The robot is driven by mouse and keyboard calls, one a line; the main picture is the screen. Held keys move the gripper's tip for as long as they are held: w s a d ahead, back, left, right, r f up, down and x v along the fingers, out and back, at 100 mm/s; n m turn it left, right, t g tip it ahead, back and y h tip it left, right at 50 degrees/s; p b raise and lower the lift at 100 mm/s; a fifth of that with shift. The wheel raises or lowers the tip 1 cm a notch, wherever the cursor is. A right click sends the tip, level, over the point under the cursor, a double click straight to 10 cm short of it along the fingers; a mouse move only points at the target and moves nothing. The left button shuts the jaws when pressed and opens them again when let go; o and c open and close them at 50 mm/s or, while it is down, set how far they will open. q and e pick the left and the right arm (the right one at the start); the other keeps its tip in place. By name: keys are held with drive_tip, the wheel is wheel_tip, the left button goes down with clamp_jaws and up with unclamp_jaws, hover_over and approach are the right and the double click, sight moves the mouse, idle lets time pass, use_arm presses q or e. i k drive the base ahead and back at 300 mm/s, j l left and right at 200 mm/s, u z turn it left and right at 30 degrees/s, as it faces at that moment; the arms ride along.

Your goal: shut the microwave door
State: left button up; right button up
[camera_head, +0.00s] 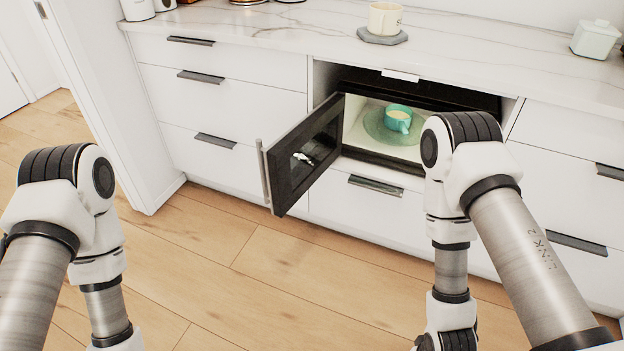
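The microwave (354,129) is built into the cabinet under the counter. Its dark door (304,154) stands wide open, swung out to the left, with a metal handle (263,176) along its free edge. Inside, a teal mug (398,119) sits on the round glass turntable (378,132). My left arm comes in at the left and my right arm at the right, partly covering the microwave's right side. Both arms bend down and both grippers are below the frame. Neither arm touches the door.
A cream cup (385,19) stands on a grey coaster (382,37) on the marble counter (480,52) above. A pale lidded jar (594,39) is at the right. Drawers with dark handles flank the microwave. The wooden floor (235,265) in front is clear.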

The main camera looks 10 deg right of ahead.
sight(290, 166)
drive_tip(key=z, duration=0.4)
drive_tip(key=j+z, duration=0.1)
drive_tip(key=z, duration=0.3)
drive_tip(key=j+z, duration=0.1)
drive_tip(key=z, duration=0.7)
drive_tip(key=j+z, duration=0.15)
drive_tip(key=z, duration=0.25)
drive_tip(key=i+j, duration=0.1)
drive_tip(key=j, duration=3.35)
drive_tip(key=i+z, duration=0.05)
drive_tip(key=i, duration=0.05)
